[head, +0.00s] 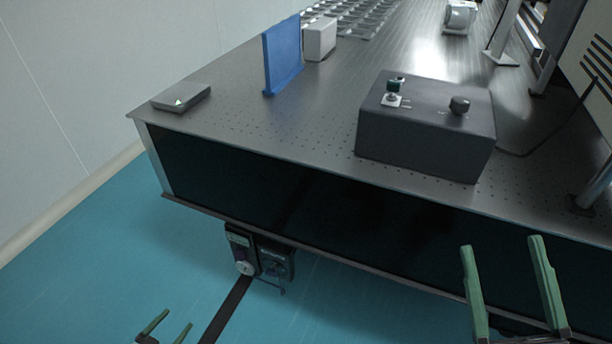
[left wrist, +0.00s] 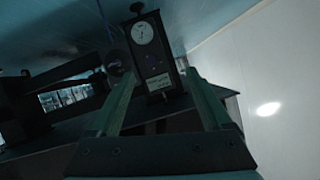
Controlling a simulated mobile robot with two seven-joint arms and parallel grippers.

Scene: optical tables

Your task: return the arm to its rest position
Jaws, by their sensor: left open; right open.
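My left gripper (head: 168,326) is low at the bottom left of the head view, in front of the table and below its top. Its two green fingers are apart with nothing between them. In the left wrist view its open fingers (left wrist: 160,105) point toward a dark box with a round white dial. My right gripper (head: 510,285) is at the lower right of the head view, in front of the table's front side. Its green fingers are spread and empty. Most of both arms is out of view.
The optical table (head: 320,120) carries a dark control box (head: 425,135) with knobs, a blue upright panel (head: 283,55), a white block (head: 319,38) and a flat grey device (head: 181,97). A dialled box (head: 242,250) hangs below the table edge. Teal floor lies clear at left.

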